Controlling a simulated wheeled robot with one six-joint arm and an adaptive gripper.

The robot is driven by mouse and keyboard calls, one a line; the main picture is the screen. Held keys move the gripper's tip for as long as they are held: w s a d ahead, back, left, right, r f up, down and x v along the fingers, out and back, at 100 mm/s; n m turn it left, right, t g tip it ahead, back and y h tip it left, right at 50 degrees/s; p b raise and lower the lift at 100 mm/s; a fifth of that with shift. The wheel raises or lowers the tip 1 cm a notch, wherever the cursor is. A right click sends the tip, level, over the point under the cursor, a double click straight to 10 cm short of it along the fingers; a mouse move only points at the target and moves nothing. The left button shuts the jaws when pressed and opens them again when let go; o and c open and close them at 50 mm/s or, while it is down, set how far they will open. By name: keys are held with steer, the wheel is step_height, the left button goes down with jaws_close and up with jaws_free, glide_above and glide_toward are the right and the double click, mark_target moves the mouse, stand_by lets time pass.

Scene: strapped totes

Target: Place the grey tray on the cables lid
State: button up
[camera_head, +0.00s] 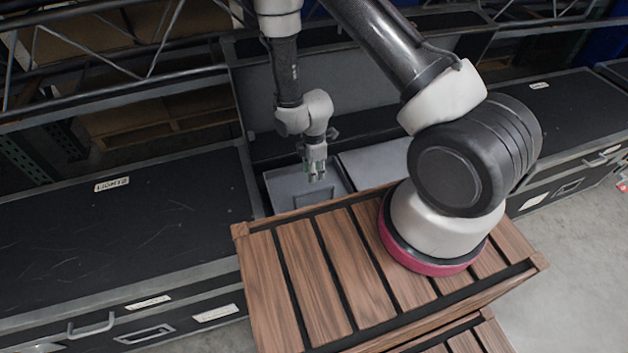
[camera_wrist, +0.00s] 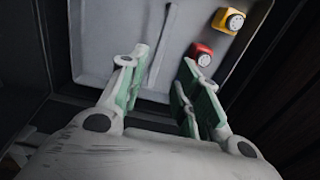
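A grey tray (camera_head: 283,184) sits down in the open middle case, its rim partly behind the wooden slatted top. In the wrist view a grey tray (camera_wrist: 105,40) holds a yellow block (camera_wrist: 228,20) and a red block (camera_wrist: 201,54), each with a round dial, and has a thin raised bar (camera_wrist: 163,45) across it. My gripper (camera_head: 315,176) hangs over the tray in the head view. In the wrist view my gripper (camera_wrist: 165,65) is open, with the bar between its fingers and nothing visibly clamped. I cannot tell which lid is marked cables; the right lid's label (camera_head: 540,85) is unreadable.
The left black lid (camera_head: 110,235) has a label that seems to read LIGHTS and is clear. The right black lid (camera_head: 570,115) also looks clear. Another grey surface (camera_head: 378,160) lies right of the tray. The open case lid (camera_head: 350,85) stands behind my gripper.

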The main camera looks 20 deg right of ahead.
steer(key=shift+o, duration=0.6)
steer(key=shift+r, duration=0.3)
glide_above(314, 190)
steer(key=f, duration=0.4)
steer(key=shift+w+a+f, duration=0.15)
steer(key=shift+a, duration=0.05)
steer(key=f, duration=0.7)
steer(key=shift+d+f, duration=0.2)
jaws_close()
